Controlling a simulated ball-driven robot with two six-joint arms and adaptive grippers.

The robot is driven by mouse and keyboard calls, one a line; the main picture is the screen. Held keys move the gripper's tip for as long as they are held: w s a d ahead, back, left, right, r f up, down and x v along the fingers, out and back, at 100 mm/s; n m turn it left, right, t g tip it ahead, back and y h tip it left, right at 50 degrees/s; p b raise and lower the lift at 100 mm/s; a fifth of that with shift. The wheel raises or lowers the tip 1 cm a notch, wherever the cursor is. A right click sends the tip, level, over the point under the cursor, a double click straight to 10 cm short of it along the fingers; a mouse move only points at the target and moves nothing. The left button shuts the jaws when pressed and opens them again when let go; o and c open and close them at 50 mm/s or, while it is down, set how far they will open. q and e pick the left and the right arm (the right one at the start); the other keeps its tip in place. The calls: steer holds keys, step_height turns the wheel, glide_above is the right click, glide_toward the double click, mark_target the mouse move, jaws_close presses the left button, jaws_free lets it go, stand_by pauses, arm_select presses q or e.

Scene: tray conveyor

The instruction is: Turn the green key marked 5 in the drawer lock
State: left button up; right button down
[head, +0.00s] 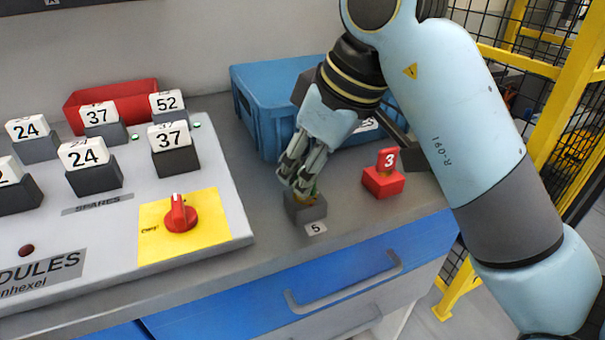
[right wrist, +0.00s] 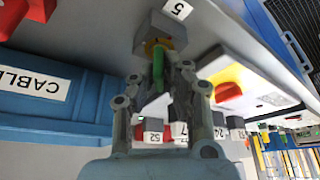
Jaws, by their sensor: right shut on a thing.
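My right gripper (head: 297,187) points down onto a small dark grey lock block (head: 307,210) on the grey worktop, with a white tag marked 5 (head: 316,228) in front of it. Its fingers are shut on the green key, which they mostly hide in the head view. In the right wrist view the green key (right wrist: 158,66) stands between the fingers, its foot at a yellowish collar on the lock block (right wrist: 166,36). The tag 5 (right wrist: 178,9) shows beside the block. My left gripper is not in view.
A red block with a red key marked 3 (head: 388,159) stands to the right. A blue crate (head: 258,118) is behind. The sloped panel (head: 226,200) with a red knob (head: 180,214) and numbered modules is left. A blue drawer (head: 260,305) with a handle is below.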

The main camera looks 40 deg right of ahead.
steer(key=shift+s+f, duration=0.15)
steer(key=shift+f, duration=0.05)
steer(key=c, duration=1.3)
jaws_free()
steer(key=shift+s+d, duration=0.1)
steer(key=shift+r, duration=0.1)
